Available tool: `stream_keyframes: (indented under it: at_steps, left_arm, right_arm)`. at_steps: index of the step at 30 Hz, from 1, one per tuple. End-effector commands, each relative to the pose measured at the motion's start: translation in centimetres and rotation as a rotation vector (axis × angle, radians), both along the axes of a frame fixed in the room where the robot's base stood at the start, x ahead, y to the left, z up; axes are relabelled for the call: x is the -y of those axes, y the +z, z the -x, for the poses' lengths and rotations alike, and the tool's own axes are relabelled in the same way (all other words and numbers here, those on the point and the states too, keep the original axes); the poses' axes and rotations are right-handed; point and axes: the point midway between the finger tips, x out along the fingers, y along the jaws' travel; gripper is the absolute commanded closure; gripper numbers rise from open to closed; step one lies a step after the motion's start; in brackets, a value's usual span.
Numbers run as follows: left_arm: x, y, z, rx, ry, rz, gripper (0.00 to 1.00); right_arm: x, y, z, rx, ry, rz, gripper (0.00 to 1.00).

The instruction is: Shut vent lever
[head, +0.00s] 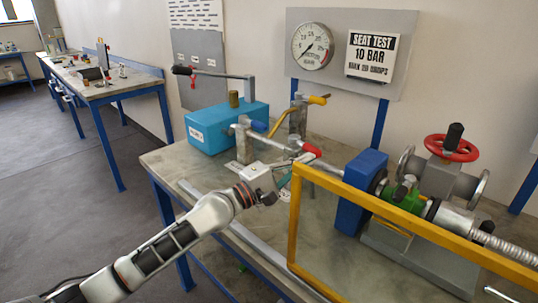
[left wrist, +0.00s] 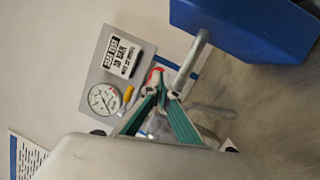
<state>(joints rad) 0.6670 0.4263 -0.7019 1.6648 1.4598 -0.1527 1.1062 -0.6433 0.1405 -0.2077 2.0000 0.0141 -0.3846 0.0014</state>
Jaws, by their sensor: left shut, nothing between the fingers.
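Several small levers stand on the bench pipework: one with a red grip (head: 312,150), one with a yellow grip (head: 318,100) and one with a blue grip (head: 258,126). Which one is the vent lever is not marked. My left gripper (head: 287,178) is shut and empty, just below and left of the red grip. In the left wrist view, the teal fingers (left wrist: 163,92) meet at their tips close to the red grip (left wrist: 154,76), which they partly hide. I cannot tell whether they touch it. The yellow grip (left wrist: 128,96) lies farther back. My right gripper is out of view.
A yellow frame (head: 400,212) stands right of my gripper, before a blue block (head: 358,195) and a red handwheel (head: 451,148). A blue pump box (head: 228,126) sits at the back left. A gauge (head: 312,46) hangs on the rear panel.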

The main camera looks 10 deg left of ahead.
Motion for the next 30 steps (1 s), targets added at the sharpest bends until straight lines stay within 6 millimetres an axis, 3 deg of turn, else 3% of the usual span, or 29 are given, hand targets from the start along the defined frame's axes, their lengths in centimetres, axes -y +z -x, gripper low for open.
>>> stream_keyframes:
  at_steps: [9, 30]
  left_arm:
    - [1.6, 0.0, -0.7, 0.001, -0.002, 0.0, 1.0]
    - [2.0, -0.1, -1.0, 0.0, -0.002, -0.001, 1.0]
  right_arm:
    - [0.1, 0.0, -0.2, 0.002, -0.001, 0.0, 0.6]
    - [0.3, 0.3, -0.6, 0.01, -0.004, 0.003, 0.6]
